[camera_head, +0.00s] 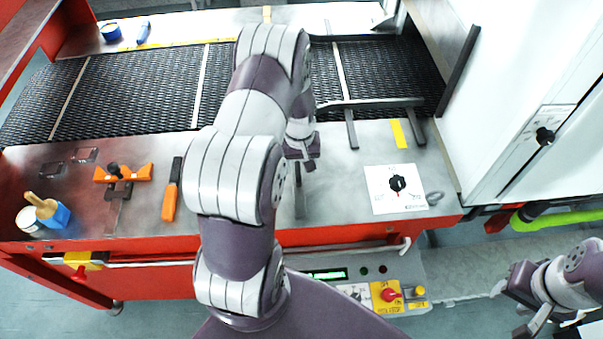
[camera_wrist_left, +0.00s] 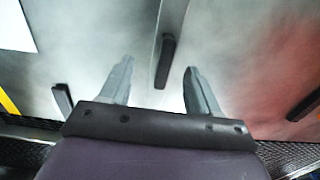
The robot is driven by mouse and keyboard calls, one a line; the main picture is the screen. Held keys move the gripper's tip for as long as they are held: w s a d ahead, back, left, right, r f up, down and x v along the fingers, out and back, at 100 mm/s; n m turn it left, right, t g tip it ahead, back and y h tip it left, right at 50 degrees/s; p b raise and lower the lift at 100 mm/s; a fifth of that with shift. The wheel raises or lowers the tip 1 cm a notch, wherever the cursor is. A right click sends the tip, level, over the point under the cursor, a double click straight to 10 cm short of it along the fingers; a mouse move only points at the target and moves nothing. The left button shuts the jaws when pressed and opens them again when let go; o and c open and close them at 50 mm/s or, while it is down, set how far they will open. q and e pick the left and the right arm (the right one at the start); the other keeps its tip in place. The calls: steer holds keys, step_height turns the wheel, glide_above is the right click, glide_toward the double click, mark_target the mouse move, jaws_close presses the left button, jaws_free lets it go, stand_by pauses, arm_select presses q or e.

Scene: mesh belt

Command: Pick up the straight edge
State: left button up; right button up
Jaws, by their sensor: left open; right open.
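A thin silver strip, which I take to be the straight edge (camera_head: 299,192), lies on the metal table in the head view, partly hidden by my left arm. In the left wrist view the strip (camera_wrist_left: 174,22) has a dark block-like grip (camera_wrist_left: 166,62) near its end. My left gripper (camera_head: 306,166) is above the table at the strip's far end. In the left wrist view its fingers (camera_wrist_left: 158,80) are apart, with the dark grip showing between them and nothing held. My right gripper (camera_head: 512,303) is open and empty at the lower right, away from the table.
The black mesh belt (camera_head: 150,90) runs behind the table, with a dark guide bar (camera_head: 372,103) over it. An orange-handled tool (camera_head: 170,198), an orange clamp-like tool (camera_head: 122,176) and a blue pot (camera_head: 54,216) stand left. A white plate with a black knob (camera_head: 385,205) is right.

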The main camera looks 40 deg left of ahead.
mark_target(297, 171)
arm_select(q)
steer(key=shift+s+a+f, duration=0.1)
steer(key=shift+f, duration=0.55)
steer(key=shift+s+a+f, duration=0.1)
steer(key=shift+f, duration=0.5)
steer(key=shift+a+f, duration=0.2)
steer(key=shift+f, duration=0.15)
steer(key=shift+w+d+r, duration=0.1)
steer(key=shift+d, duration=0.15)
steer(key=c, duration=1)
jaws_close()
steer(key=shift+a, duration=0.15)
arm_select(e)
steer(key=shift+s+a+r, duration=0.15)
steer(key=shift+a+r, duration=0.05)
steer(key=shift+r, duration=0.2)
steer(key=shift+s+a+r, duration=0.1)
steer(key=shift+a+r, duration=0.1)
steer(key=shift+r, duration=0.2)
